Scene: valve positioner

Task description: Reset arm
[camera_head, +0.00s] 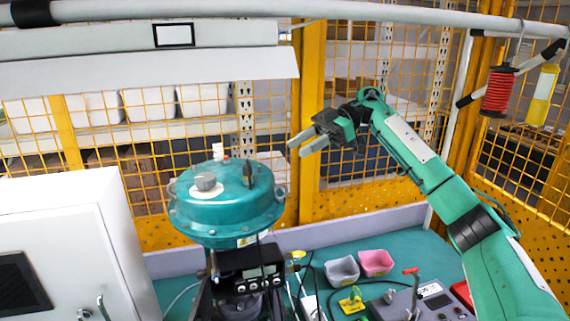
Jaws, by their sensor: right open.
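My right gripper (303,145) is raised in the middle of the view, to the right of and above the teal valve actuator. Its two grey fingers point left, are apart and hold nothing. My right arm comes in from the lower right. The teal round actuator (226,215) stands upright at the centre left with a grey knob (205,182) on top. A dark positioner box (250,270) with a small display sits below its front. The gripper does not touch the actuator. My left gripper is not in view.
A white cabinet (75,225) stands at the left. The teal bench (400,246) holds a grey bin (342,270), a pink bin (376,262) and a grey control box (425,300) with a red-tipped lever. Yellow mesh fencing (400,165) closes the back. A red spool (498,92) hangs at upper right.

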